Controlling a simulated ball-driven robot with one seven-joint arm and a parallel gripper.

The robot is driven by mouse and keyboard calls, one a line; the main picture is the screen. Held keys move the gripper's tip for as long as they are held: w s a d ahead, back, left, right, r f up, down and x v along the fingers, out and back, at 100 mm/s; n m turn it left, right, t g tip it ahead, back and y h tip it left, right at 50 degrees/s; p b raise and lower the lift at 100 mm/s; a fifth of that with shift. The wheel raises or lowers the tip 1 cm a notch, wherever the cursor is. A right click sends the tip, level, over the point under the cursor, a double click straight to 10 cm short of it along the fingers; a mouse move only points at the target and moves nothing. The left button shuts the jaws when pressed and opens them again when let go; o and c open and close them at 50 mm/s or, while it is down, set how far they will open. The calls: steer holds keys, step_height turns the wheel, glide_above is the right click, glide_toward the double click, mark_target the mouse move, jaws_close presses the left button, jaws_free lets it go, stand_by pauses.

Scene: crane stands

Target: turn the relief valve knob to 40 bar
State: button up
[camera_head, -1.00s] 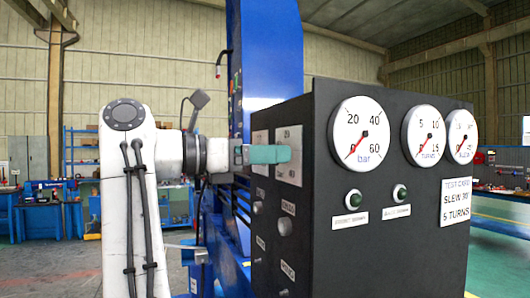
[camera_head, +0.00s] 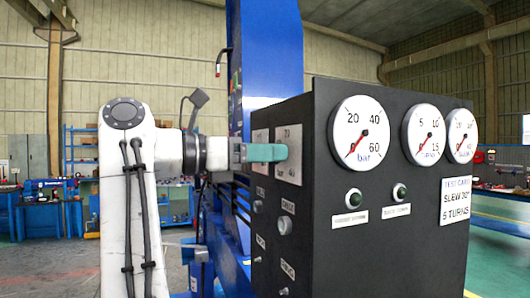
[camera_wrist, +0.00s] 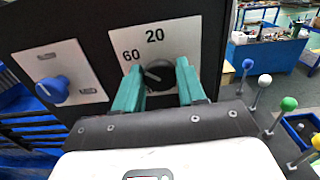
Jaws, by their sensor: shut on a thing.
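The relief valve knob is the black knob (camera_wrist: 160,74) on a white scale plate (camera_wrist: 178,40) in the wrist view. The plate shows 60 and 20; its lower part is hidden by my gripper. A pale pointer line on the knob points to the left, below the 60. My gripper (camera_wrist: 165,82) has its two teal fingers on either side of the knob and is shut on it. In the head view my gripper (camera_head: 268,152) reaches the side face of the black console, and the knob is hidden there. The bar gauge (camera_head: 360,132) has its red needle near 0.
A blue knob (camera_wrist: 54,89) on its own plate sits left of the black knob. Levers with coloured balls (camera_wrist: 264,80) stand to the right. Two more gauges (camera_head: 424,135) and a test card (camera_head: 456,201) reading slew 30, 5 turns are on the console front.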

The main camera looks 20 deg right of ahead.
steer(key=n+p, duration=0.2)
steer(key=n, duration=0.3)
steer(key=n+p, duration=0.2)
steer(key=n, duration=0.3)
steer(key=shift+w+r, duration=0.15)
steer(key=shift+n+p, duration=0.75)
steer(key=shift+n, duration=1.05)
steer(key=shift+f, duration=0.2)
steer(key=o, duration=1)
